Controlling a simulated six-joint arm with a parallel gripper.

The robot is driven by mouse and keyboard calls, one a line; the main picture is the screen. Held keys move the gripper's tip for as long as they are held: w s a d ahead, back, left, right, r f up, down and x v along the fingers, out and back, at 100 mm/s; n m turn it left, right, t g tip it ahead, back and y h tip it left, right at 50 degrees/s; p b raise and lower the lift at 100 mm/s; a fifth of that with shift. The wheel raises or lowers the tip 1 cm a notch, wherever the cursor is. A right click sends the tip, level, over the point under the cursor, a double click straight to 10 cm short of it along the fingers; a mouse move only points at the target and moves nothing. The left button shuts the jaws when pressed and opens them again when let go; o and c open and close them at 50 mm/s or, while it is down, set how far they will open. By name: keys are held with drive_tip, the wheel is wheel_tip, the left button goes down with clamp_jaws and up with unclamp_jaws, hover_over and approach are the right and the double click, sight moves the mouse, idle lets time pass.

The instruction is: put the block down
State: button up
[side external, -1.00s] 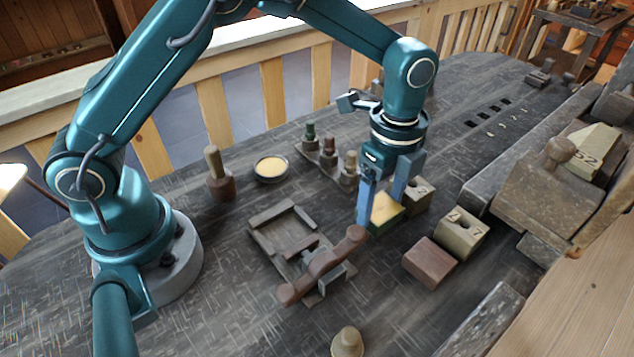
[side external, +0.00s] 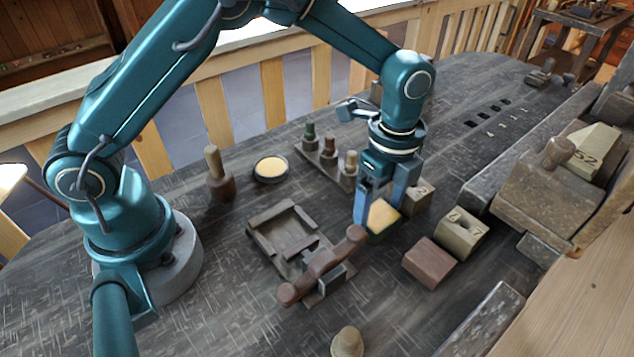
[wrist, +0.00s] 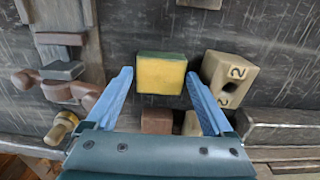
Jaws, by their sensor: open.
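The block (side external: 383,214) has a yellow top and dark green sides. It appears to stand on the dark table (side external: 215,300). My gripper (side external: 379,217) is open, pointing down, with one finger on each side of the block. In the wrist view the block (wrist: 161,74) lies between the spread fingertips (wrist: 160,76), with a narrow gap on both sides. The block's underside and its contact with the table are hidden.
A numbered tan block (side external: 417,200) stands close beside the block; another numbered one (side external: 460,234) and a reddish-brown block (side external: 430,263) are to the right. A wooden fixture (side external: 265,238) with a brown lever (side external: 318,268) is at left. Several pegs stand on a rack (side external: 328,172) behind.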

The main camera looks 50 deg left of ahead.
sight(378, 215)
wheel_tip(378, 215, up, 12)
drive_tip(key=s+a+r+n+t, duration=0.3)
drive_tip(key=s+a+r+n, duration=0.35)
drive_tip(key=n, duration=0.25)
drive_tip(key=s+a+f+n+t, duration=0.2)
drive_tip(key=s+a+f+n, duration=0.2)
drive_tip(key=s+n, duration=0.5)
drive_tip(key=shift+a+f+t, duration=0.2)
drive_tip(key=shift+a+t, duration=0.05)
drive_tip(key=shift+t, duration=0.05)
drive_tip(key=shift+s, duration=0.1)
idle(0.4)
